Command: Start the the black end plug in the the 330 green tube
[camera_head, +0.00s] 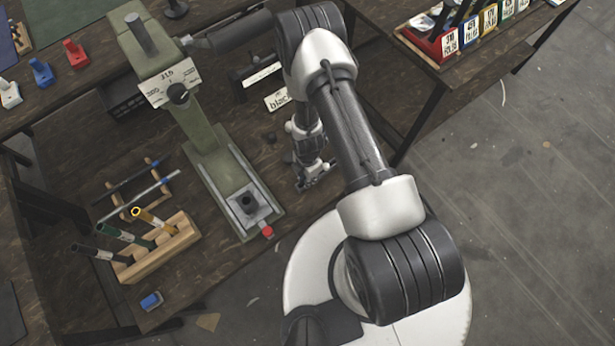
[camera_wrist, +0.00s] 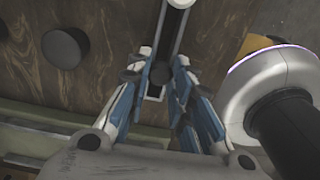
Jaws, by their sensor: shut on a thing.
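My gripper (camera_head: 313,180) is low over the table, right of the green press. In the wrist view, its blue-padded fingers (camera_wrist: 160,82) are shut on a small dark round piece, which looks like the black end plug (camera_wrist: 158,76); the fingers partly hide it. The green tube (camera_head: 124,235) leans in a wooden rack (camera_head: 165,256) left of the press, well apart from my gripper. Its label is too small to read.
Beside the green tube, the rack holds a dark tube (camera_head: 92,251) and a yellow-ended tube (camera_head: 152,220). The green press (camera_head: 215,160) stands between rack and gripper. Another black plug (camera_wrist: 65,52) lies on the table. A "black" label (camera_head: 279,99) is behind my gripper.

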